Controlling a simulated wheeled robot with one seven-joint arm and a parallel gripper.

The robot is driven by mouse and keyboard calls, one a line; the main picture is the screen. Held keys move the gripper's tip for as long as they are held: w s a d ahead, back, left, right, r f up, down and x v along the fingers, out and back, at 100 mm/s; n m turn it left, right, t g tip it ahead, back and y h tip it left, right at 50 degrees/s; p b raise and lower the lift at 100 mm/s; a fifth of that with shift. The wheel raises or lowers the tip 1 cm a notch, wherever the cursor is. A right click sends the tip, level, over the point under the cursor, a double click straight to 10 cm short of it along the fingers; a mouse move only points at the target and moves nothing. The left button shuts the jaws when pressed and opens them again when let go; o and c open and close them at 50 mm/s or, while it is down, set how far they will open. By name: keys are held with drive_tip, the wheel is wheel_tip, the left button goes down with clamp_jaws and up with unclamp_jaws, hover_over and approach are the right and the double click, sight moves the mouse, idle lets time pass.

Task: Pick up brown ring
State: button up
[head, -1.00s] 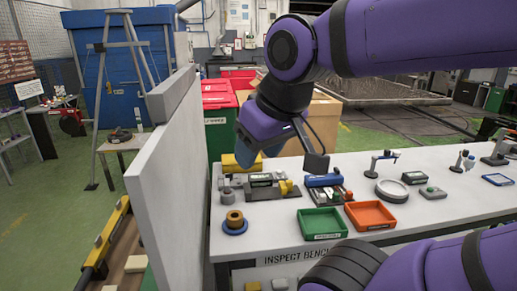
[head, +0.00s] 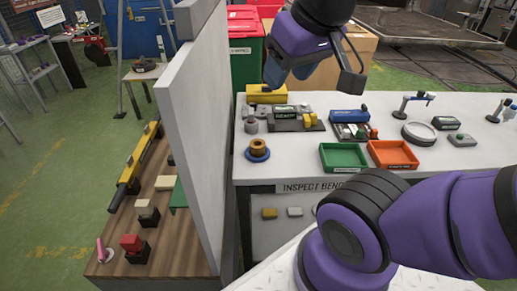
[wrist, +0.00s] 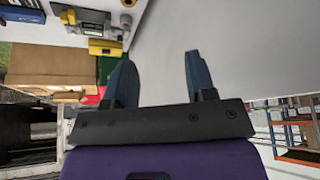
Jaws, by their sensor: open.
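The brown ring (head: 257,147) sits at the left end of the inspection bench, upright around or on a blue round base (head: 257,156); I cannot tell which. My gripper (head: 287,76) is above and behind it in the head view, over the far side of the bench. In the wrist view my gripper (wrist: 158,60) shows two blue fingers spread apart with nothing between them. A small brown piece at the top edge of the wrist view (wrist: 128,3) may be the ring, mostly cut off.
A tall grey panel (head: 190,125) stands just left of the bench (head: 290,170). A yellow box (head: 266,94), green tray (head: 344,157), orange tray (head: 392,154) and grey fixtures stand around the ring. Bare bench top lies right of the ring, before the green tray.

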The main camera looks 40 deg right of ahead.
drive_tip(key=o, duration=0.6)
drive_tip(key=shift+w, duration=0.2)
drive_tip(key=shift+o, duration=0.8)
drive_tip(key=w+d+f, duration=0.1)
drive_tip(key=w+f, duration=0.1)
drive_tip(key=w, duration=0.3)
drive_tip(key=w+d+f+g, duration=0.1)
drive_tip(key=w, duration=0.4)
drive_tip(key=shift+w+d+f+m+g+h, duration=0.3)
drive_tip(key=shift+d+f+m, duration=0.05)
drive_tip(key=shift+m, duration=0.05)
drive_tip(key=m+g, duration=0.1)
drive_tip(key=g, duration=0.2)
hover_over(258, 149)
drive_tip(key=a, duration=0.2)
wheel_tip(258, 149, down, 14)
drive_tip(key=shift+m+g, duration=0.3)
drive_tip(key=shift+w+d+f, duration=0.4)
drive_tip(key=shift+d+f, duration=0.2)
drive_tip(key=shift+f, duration=3.1)
drive_tip(key=shift+w+d+f, duration=0.45)
drive_tip(key=shift+d+f, duration=0.15)
drive_tip(key=shift+f, duration=3.05)
drive_tip(key=shift+w+d+f, duration=0.4)
drive_tip(key=shift+d+f, duration=0.2)
drive_tip(key=shift+f, duration=3.1)
